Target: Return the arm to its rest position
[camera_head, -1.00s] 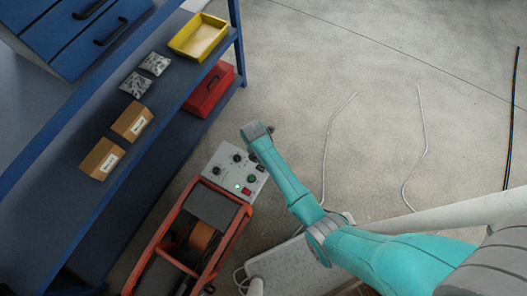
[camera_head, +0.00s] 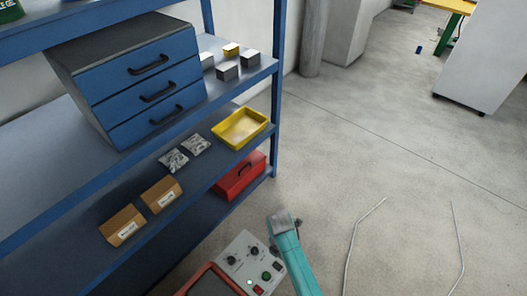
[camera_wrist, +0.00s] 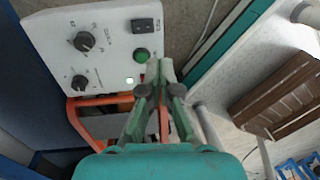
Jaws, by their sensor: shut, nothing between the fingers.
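My gripper (camera_wrist: 162,72) shows in the wrist view, with its green-grey fingers closed together and nothing between them. Past its fingertips is a light grey control panel (camera_wrist: 108,30) with black knobs, a green button and a lit green lamp. I cannot tell how far the fingertips are from the panel. In the head view my teal arm (camera_head: 292,258) rises from the bottom edge beside the same panel (camera_head: 240,248). The gripper itself cannot be made out in the head view.
A blue shelf (camera_head: 276,120) at left holds a drawer cabinet (camera_head: 125,85), cartons, a yellow tray (camera_head: 262,128) and a red toolbox (camera_head: 238,178). An orange-framed machine (camera_head: 197,280) carries the panel. A brown slatted crate (camera_wrist: 285,95) stands right. Bare floor (camera_head: 390,150) lies right of the shelf.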

